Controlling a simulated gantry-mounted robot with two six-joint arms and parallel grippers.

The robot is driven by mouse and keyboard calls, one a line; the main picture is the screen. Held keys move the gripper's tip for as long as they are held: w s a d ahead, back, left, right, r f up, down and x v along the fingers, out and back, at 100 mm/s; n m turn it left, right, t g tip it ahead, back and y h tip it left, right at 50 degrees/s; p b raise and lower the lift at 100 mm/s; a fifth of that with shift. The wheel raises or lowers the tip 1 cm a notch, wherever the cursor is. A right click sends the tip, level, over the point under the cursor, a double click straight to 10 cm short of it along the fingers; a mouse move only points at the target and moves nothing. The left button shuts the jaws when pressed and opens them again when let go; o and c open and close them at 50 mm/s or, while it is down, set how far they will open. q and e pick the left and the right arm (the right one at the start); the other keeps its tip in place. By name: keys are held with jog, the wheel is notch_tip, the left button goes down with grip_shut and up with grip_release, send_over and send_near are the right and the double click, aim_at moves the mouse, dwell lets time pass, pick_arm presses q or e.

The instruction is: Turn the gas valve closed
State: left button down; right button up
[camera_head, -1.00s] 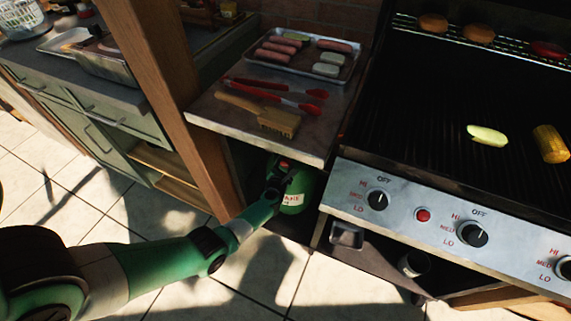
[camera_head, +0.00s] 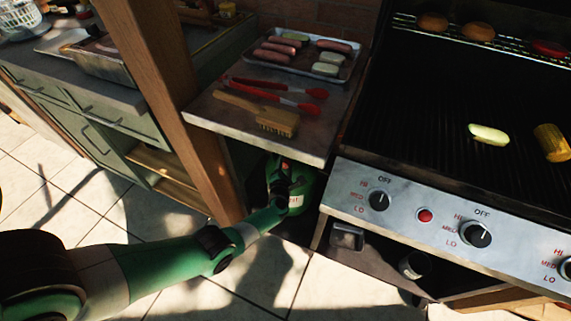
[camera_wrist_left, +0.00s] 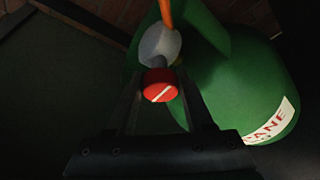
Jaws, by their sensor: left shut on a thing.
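The green propane tank (camera_head: 304,187) stands in the shaded space under the side shelf, left of the grill. It also fills the right of the left wrist view (camera_wrist_left: 255,85), with a white and red label. The gas valve is a red knob with a white stripe (camera_wrist_left: 159,92), in front of a grey fitting (camera_wrist_left: 160,45) with an orange hose. My left gripper (camera_wrist_left: 157,88) is shut on the red knob, one finger on each side. In the head view my left gripper (camera_head: 279,172) is dark and small against the tank, and its fingertips are hard to make out. My right gripper is not in view.
The side shelf (camera_head: 225,116) hangs over the tank, with red tongs (camera_head: 285,94), a brush (camera_head: 277,122) and a food tray (camera_head: 303,57). A wooden post (camera_head: 175,100) stands left of the tank. The grill panel (camera_head: 400,218) is to the right.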

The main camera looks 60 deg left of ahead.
pick_arm(q)
jog(key=shift+c, duration=1.8)
grip_release()
jog(key=shift+s+d+r+p, duration=0.15)
jog(key=shift+d+p, duration=0.05)
jog(key=shift+p, duration=0.15)
jog(key=p+v, duration=0.7)
jog(key=v, duration=0.4)
